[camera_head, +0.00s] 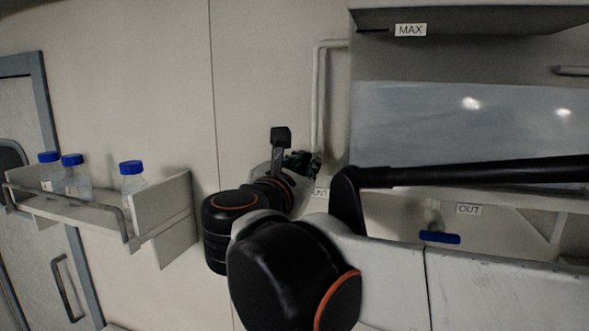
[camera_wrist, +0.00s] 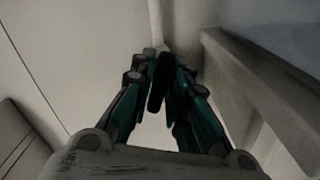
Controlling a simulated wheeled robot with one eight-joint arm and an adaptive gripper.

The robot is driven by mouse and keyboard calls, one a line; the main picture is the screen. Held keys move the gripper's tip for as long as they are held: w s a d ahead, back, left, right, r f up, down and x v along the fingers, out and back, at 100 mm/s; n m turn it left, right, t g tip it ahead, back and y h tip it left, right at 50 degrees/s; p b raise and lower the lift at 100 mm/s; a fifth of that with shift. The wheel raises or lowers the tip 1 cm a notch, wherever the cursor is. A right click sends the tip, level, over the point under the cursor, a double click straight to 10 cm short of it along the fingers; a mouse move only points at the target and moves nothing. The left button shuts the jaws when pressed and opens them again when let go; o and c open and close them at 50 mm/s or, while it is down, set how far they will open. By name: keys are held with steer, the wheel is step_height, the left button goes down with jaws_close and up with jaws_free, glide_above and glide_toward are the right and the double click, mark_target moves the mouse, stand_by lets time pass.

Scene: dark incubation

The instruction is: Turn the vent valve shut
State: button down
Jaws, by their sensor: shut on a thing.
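My gripper (camera_head: 306,163) is in front of the wall at the foot of a thin pale pipe, left of the tank. In the wrist view its fingers (camera_wrist: 158,75) are closed on a dark, narrow handle (camera_wrist: 156,88), which appears to be the vent valve's. The handle runs lengthwise between the two green-and-black fingers. A partly covered label (camera_head: 320,193), its end letters reading "NT", is just below the gripper in the head view. The valve's body and stem are hidden behind my gripper and arm.
The pale pipe (camera_head: 317,95) rises beside the tank (camera_head: 440,125). A blue-handled valve (camera_head: 440,237) sits by the "OUT" label (camera_head: 469,209) at right. A wall shelf (camera_head: 95,215) with several blue-capped bottles (camera_head: 133,178) is at left. Bare wall lies between shelf and pipe.

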steer(key=shift+m, duration=0.3)
steer(key=m+b, duration=0.1)
steer(key=m, duration=0.5)
steer(key=shift+f, duration=0.1)
steer(key=m, duration=0.3)
steer(key=shift+m+b, duration=0.4)
steer(key=shift+m, duration=1.9)
steer(key=c, duration=1.6)
jaws_free()
steer(key=shift+c, duration=0.2)
steer(key=shift+s, duration=0.1)
